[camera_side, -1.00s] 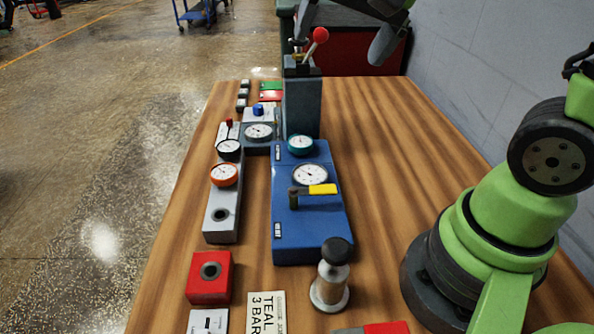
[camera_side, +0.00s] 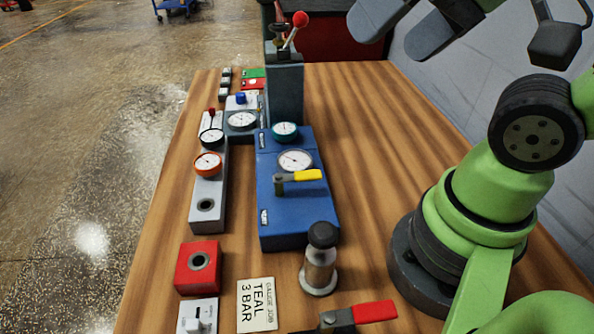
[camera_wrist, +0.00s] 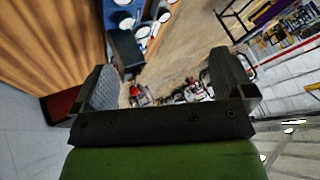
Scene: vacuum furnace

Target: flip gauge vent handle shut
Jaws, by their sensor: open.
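A yellow-tipped lever (camera_side: 307,175) points right in the side view. It sits on a dark post on the blue block (camera_side: 284,222), just in front of a white-faced gauge (camera_side: 295,160). A smaller teal gauge (camera_side: 285,130) is behind it. I cannot tell from the picture which lever is the vent handle. Another lever with a red grip (camera_side: 374,311) is at the bottom edge, partly cut off. My gripper (camera_wrist: 163,85) is open and empty in the wrist view. In the side view its dark fingers show high at the top right, well away from the block.
A tall grey post with a red-knobbed lever (camera_side: 299,20) stands behind the blue block. A grey strip with an orange gauge (camera_side: 208,164) lies left. The wood right of the block is clear.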

